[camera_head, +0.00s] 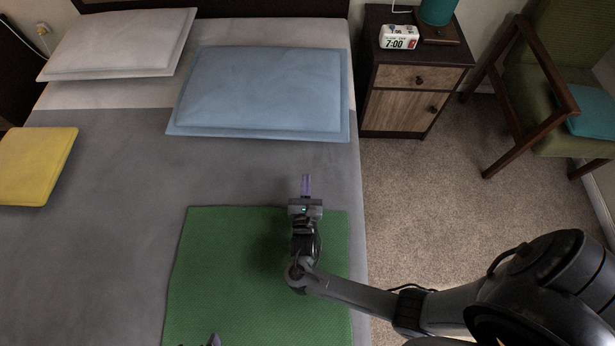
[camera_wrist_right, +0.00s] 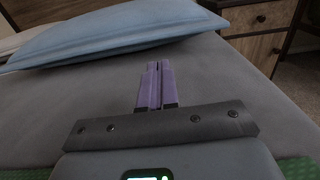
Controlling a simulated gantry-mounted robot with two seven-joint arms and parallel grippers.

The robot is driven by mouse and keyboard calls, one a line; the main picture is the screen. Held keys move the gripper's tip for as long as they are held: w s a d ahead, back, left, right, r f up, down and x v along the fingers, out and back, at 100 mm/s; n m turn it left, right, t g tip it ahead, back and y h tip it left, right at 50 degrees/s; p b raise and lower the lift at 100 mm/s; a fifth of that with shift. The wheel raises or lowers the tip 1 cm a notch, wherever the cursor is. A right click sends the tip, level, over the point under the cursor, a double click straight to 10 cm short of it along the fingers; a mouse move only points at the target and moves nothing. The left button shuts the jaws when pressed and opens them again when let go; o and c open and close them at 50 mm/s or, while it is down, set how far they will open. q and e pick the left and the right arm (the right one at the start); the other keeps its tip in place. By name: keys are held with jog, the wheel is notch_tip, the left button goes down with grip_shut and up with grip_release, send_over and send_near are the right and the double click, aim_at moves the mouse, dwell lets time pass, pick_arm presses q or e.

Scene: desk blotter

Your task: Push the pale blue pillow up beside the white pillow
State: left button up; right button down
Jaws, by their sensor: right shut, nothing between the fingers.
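A small dark part at the bottom edge may be my left gripper (camera_head: 213,341).
A green mat (camera_head: 210,270) lies under my right arm. A yellow cushion (camera_head: 36,165) lies at the left. A nightstand (camera_head: 405,95) with a clock (camera_head: 399,37) stands right of the bed, and a green chair (camera_head: 550,80) stands beyond. The grey cover (camera_head: 110,230) is clear at left.

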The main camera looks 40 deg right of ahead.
aim_at(309, 140)
pick_arm(q)
notch_tip(309, 140, down, 4)
jog(key=b, duration=0.4)
jog(key=shift+d+f, duration=0.1)
jog(key=shift+f, duration=0.05)
pick_arm(e)
jog(key=x, duration=1.1)
jog(key=shift+s+d+f, duration=0.1)
jog(key=shift+d+f, duration=0.05)
pick_arm(q)
jog(key=shift+f, duration=0.2)
pick_arm(e)
jog(key=shift+w+d, duration=0.45)
jog(key=shift+w, duration=0.05)
